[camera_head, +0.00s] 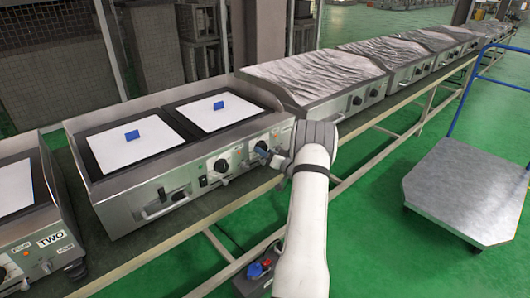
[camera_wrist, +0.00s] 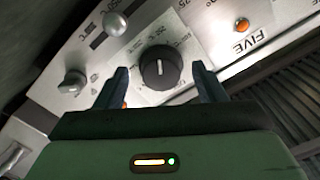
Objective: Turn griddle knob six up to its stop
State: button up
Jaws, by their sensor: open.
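In the wrist view a round black knob (camera_wrist: 153,72) with a pale pointer line sits on the light metal panel. No number six is readable beside it, so I cannot tell its number. My gripper (camera_wrist: 160,68) is open, with one finger on each side of this knob and a visible gap on both sides. Whether the fingertips reach down around it is unclear. In the head view my gripper (camera_head: 266,155) is at the right part of the griddle's front panel and covers what is behind it. Another dark knob (camera_head: 222,165) shows to its left.
In the wrist view a second knob (camera_wrist: 73,82) and a rounded silver handle (camera_wrist: 116,23) are on the left. A FIVE label (camera_wrist: 250,41) and an orange lamp (camera_wrist: 242,24) are on the right. A flat cart (camera_head: 470,190) stands on the green floor.

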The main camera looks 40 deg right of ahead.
jog(key=s, duration=0.6)
jog(key=shift+s+d, duration=0.15)
jog(key=shift+d, duration=0.1)
